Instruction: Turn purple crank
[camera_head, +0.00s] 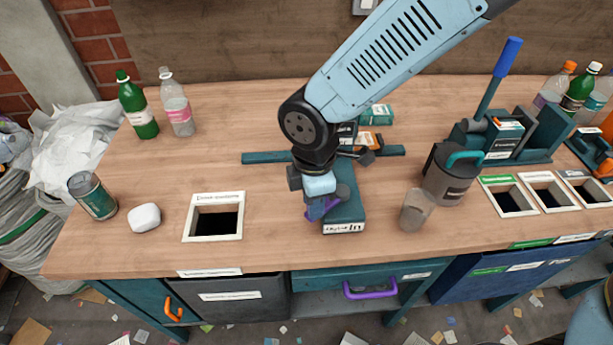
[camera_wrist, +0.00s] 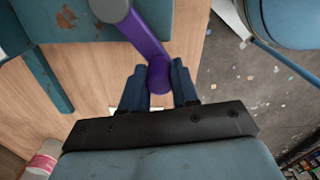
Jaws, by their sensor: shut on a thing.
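The purple crank (camera_wrist: 150,48) shows in the wrist view as an arm running from a grey hub (camera_wrist: 110,8) to a round knob. My gripper (camera_wrist: 159,82) is shut on the knob end, with one blue finger on each side. In the head view my gripper (camera_head: 318,196) points down at the teal machine (camera_head: 345,213) in the middle of the bench. Only a small part of the purple crank (camera_head: 317,210) shows there, at the left side of the machine. My arm and gripper hide the rest.
A framed square opening (camera_head: 213,238) lies left of the machine, with a white lump (camera_head: 144,218) and a can (camera_head: 93,196) beyond it. A grey jug (camera_head: 450,174) and a clear cup (camera_head: 416,210) stand to the right. A teal press (camera_head: 510,130) with a blue lever stands further right.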

